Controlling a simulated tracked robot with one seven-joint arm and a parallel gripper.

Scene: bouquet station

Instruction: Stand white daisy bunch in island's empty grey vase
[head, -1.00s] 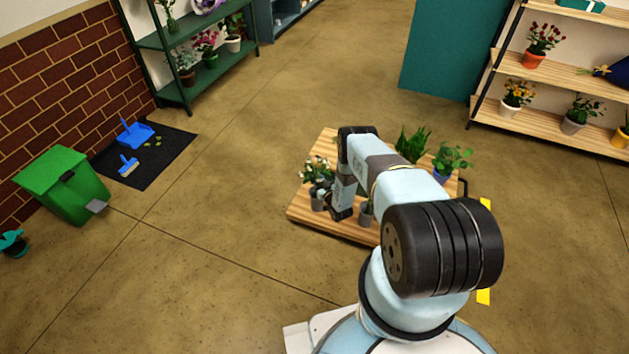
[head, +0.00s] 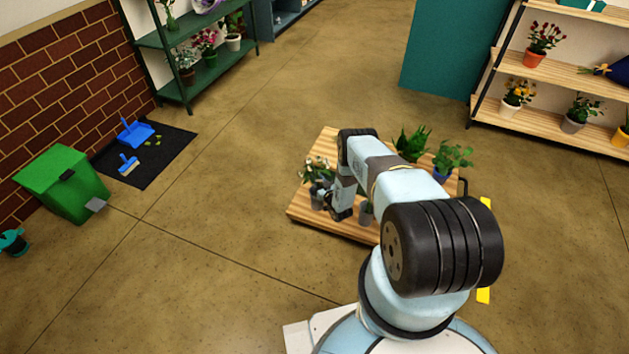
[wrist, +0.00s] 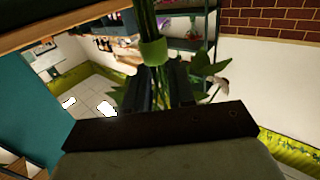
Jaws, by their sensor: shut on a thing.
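My gripper (wrist: 157,88) is shut on a bunch of green stems (wrist: 147,18) with a light green band (wrist: 153,51) in the wrist view. A pale flower head (wrist: 220,86) and leaves hang to the right of the fingers. In the head view, white blooms (head: 316,168) show just left of my gripper (head: 338,213), over a grey vase (head: 316,197) at the left of the wooden island (head: 308,217). I cannot tell whether the stems are inside that vase. Another grey vessel (head: 366,208) is partly hidden behind my arm.
A green leafy plant (head: 411,143) and a blue-potted plant (head: 444,173) stand at the island's back right. Shelves with potted flowers (head: 540,60) stand at the back. A green bin (head: 62,182) is at left. Open floor (head: 215,230) lies left of the island.

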